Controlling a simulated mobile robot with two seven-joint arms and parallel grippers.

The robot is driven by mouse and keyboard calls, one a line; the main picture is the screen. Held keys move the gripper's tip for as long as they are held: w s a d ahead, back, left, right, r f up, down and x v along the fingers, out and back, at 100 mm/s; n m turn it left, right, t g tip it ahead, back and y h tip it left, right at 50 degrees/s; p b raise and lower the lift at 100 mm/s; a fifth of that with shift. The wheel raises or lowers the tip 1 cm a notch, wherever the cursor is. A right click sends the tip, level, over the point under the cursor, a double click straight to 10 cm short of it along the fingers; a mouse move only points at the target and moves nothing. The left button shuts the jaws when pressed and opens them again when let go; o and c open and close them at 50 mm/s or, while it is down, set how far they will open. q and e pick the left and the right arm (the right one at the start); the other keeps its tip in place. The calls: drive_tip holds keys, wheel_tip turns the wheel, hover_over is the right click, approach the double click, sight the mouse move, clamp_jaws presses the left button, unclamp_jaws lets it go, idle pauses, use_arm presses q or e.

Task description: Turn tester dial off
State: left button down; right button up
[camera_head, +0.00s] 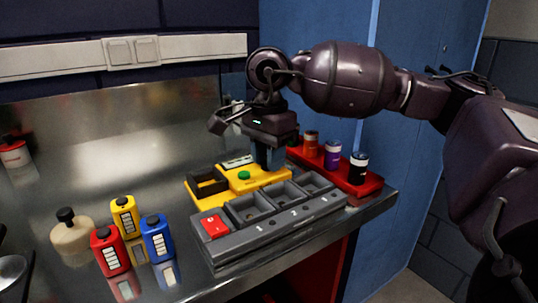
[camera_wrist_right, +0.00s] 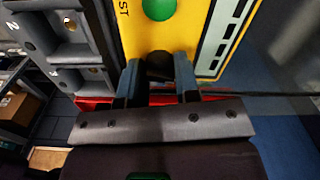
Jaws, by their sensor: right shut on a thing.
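The yellow tester (camera_head: 270,179) lies on the metal bench behind a grey tray. It has a green button (camera_head: 244,175), a display strip and a black square frame at its left. My right gripper (camera_head: 263,160) reaches down from above onto the tester's right end. In the right wrist view, its two fingers stand on either side of the black dial (camera_wrist_right: 160,66) and are shut on it. The green button (camera_wrist_right: 158,8) and part of the yellow face (camera_wrist_right: 190,38) show beyond the dial. The dial's pointer marking cannot be made out. My left gripper is not in view.
A grey numbered tray (camera_head: 228,242) with a red switch (camera_head: 214,227) sits in front. A red rack (camera_head: 372,185) holding small bottles is close to the right. Red, yellow and blue bottles (camera_head: 157,238) and a beige one (camera_head: 72,236) stand left. Bare bench lies behind them.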

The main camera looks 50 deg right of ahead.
drive_tip(key=shift+n, duration=0.6)
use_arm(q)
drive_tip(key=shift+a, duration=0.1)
use_arm(e)
drive_tip(key=o, duration=0.9)
drive_tip(key=shift+r, duration=0.55)
wheel_tip(320, 180, up, 8)
drive_tip(key=shift+r+p, duration=0.2)
drive_tip(key=shift+p, duration=0.7)
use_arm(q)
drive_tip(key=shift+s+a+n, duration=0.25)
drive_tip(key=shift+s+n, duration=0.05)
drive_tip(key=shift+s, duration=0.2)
use_arm(e)
drive_tip(key=shift+r, duration=0.65)
